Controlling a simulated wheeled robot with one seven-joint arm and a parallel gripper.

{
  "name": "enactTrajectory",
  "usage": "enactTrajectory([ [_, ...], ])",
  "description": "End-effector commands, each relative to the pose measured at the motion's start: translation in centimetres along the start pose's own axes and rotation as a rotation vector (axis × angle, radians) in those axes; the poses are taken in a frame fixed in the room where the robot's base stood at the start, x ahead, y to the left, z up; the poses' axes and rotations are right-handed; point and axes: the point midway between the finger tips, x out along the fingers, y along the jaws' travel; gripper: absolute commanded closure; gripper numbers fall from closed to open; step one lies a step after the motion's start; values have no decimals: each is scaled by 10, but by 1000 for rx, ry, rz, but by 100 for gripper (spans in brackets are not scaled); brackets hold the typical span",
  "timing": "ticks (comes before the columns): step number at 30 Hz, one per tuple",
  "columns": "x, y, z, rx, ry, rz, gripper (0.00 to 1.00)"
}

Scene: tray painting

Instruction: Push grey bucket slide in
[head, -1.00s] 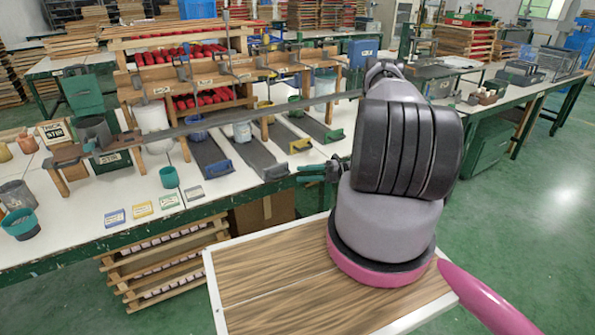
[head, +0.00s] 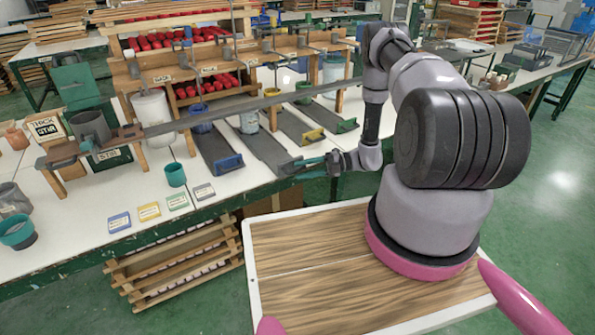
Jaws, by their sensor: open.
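The grey bucket slide (head: 262,147) is a dark runner on the white table, between the blue-handled and yellow-handled slides. A pale grey bucket (head: 249,122) stands towards its back end. Its front end reaches out near the table's front edge. My gripper (head: 290,168), with green fingers, comes in from the right and is open at this front end. The fingers overlap the slide's handle in the picture, so I cannot tell whether they touch it.
The blue-handled slide (head: 213,150) lies to the left. The yellow-handled slide (head: 301,129) and green-handled slide (head: 328,116) lie to the right. A long dark bar (head: 262,103) crosses above the slides. Coloured cards (head: 149,211) lie at the front left.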

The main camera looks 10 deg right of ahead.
Motion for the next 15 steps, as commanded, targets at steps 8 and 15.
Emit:
enactTrajectory([
  [8,23,0,0,0,0,0,54],
  [15,24,0,0,-1,0,0,54],
])
